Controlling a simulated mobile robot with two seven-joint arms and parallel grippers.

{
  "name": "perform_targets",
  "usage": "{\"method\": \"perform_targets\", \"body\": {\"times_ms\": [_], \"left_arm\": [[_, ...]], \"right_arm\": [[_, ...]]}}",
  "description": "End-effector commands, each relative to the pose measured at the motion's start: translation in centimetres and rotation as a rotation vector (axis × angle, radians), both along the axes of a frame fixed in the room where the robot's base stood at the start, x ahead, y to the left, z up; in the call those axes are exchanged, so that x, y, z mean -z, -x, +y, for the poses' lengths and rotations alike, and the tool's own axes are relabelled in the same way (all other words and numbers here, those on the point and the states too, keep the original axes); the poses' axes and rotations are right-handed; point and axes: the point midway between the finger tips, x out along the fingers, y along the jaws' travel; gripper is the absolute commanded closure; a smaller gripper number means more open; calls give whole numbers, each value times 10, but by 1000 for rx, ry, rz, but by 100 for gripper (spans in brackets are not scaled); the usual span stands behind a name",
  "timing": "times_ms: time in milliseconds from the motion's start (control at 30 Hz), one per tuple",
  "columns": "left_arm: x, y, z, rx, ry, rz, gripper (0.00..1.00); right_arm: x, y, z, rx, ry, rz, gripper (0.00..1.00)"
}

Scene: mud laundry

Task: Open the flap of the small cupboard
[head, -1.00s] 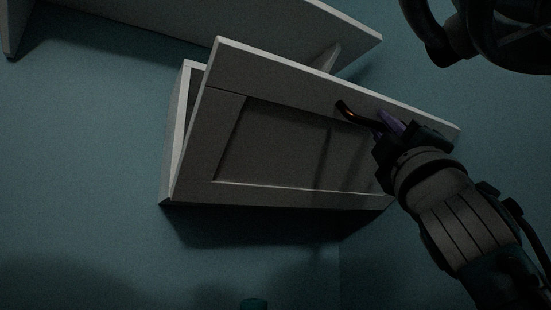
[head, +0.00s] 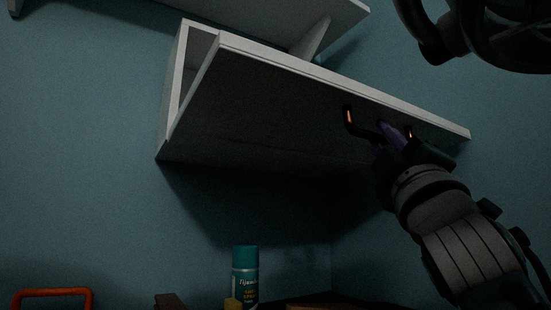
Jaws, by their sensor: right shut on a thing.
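The small white cupboard (head: 171,100) hangs on the blue wall. Its flap (head: 260,110) is tilted outward at the top. A wedge-shaped gap shows between the flap and the left side wall, wider at the top, so the flap is partly open. The flap's front face is in shadow. My right gripper (head: 381,125) is at the upper right part of the flap, its dark fingers on either side of a purple piece that appears to be the flap's handle (head: 393,135). It is shut on it. The grip is partly hidden by dim light. My left gripper is not in view.
A white shelf (head: 290,22) is above the cupboard. Below stand a teal spray can (head: 245,275) and an orange-red handle-like frame (head: 55,292). A dark curved shape (head: 440,35) fills the top right corner. The wall left of the cupboard is clear.

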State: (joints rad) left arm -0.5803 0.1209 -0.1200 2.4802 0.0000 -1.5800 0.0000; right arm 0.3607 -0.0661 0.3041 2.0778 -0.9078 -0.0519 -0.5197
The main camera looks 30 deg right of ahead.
Motion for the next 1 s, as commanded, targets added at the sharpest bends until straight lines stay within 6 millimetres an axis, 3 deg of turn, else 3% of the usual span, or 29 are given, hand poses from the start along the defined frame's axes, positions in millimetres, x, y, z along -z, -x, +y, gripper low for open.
{"method": "perform_targets", "body": {"times_ms": [300,333,433,733,1000], "left_arm": [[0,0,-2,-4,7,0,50],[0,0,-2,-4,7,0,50],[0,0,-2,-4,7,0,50],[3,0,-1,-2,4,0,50],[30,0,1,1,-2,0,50]], "right_arm": [[-2,1,0,2,3,-4,100],[-2,1,0,2,3,-4,83],[-2,1,0,2,2,-5,73],[2,4,2,-1,3,-7,73],[42,34,18,1,1,-3,73]]}}
